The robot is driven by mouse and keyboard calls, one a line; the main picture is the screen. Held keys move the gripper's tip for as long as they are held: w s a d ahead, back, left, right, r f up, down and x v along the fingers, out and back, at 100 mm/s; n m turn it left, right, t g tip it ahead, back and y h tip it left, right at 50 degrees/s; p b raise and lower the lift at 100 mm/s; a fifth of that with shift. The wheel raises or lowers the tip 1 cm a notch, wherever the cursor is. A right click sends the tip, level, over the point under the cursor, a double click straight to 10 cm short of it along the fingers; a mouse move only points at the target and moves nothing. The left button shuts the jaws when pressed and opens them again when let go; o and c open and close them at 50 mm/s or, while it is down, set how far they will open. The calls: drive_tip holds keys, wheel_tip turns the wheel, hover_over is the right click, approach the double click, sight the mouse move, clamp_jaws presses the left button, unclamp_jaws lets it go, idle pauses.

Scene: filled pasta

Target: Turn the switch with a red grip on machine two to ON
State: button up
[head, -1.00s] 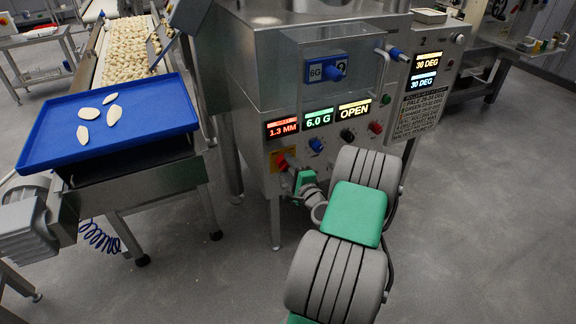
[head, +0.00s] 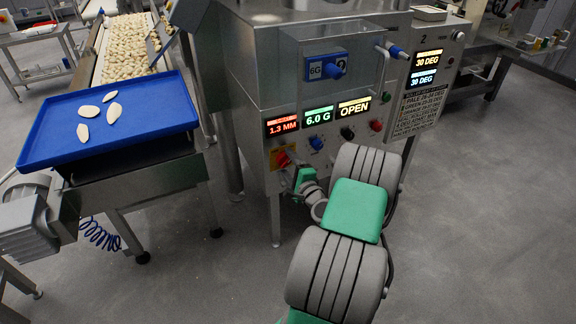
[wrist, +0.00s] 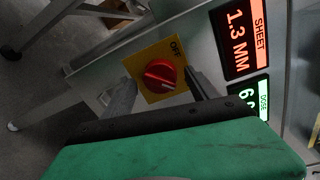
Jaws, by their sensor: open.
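The switch with a red grip (head: 283,158) sits on a yellow plate (head: 273,166) at the lower left of machine two's front panel (head: 330,115). In the wrist view the red grip (wrist: 160,75) is large, and the yellow plate (wrist: 149,53) reads OFF at its upper right. My gripper (wrist: 158,78) is open, with one finger on each side of the red grip. I cannot tell whether the fingers touch it. In the head view my gripper (head: 292,172) is close to the panel, partly hidden by my wrist. The ON label is not visible.
Above the switch are lit displays reading 1.3 MM (head: 282,126), 6.0 G and OPEN. Blue (head: 316,143), black (head: 347,133) and red (head: 376,126) controls lie to the right. A blue tray (head: 105,130) with pale pieces stands left. The floor at right is clear.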

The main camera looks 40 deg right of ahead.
drive_tip(key=p+v, duration=0.1)
drive_tip(key=v, duration=0.6)
drive_tip(key=shift+s, duration=0.35)
drive_tip(key=shift+a, duration=0.15)
